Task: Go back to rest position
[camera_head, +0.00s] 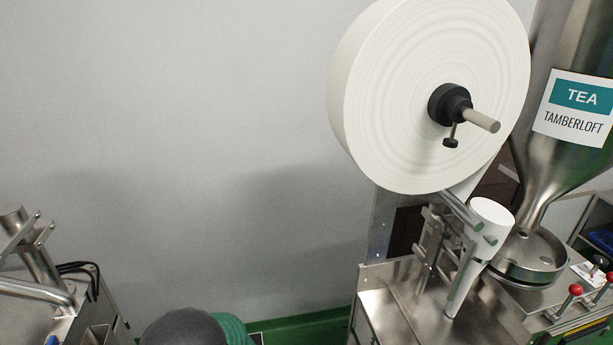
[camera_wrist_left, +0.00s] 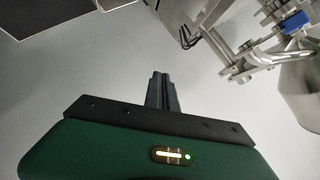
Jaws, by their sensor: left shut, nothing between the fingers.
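My left gripper shows in the left wrist view (camera_wrist_left: 160,78). Its dark fingers are together with nothing between them, in front of a bare grey surface. The green gripper body with a small lit indicator fills the bottom of that view. In the head view, a dark rounded part and a green ribbed part of mine show at the bottom edge, left of centre. Neither gripper's fingers show in the head view. My right gripper is in no view.
A packing machine (camera_head: 430,300) with a big white paper roll (camera_head: 420,95) and a steel tea hopper (camera_head: 560,150) stands at the right. Another steel machine (camera_head: 40,290) stands at the lower left; metal machine parts (camera_wrist_left: 255,45) show in the wrist view. A plain grey wall (camera_head: 200,130) lies behind.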

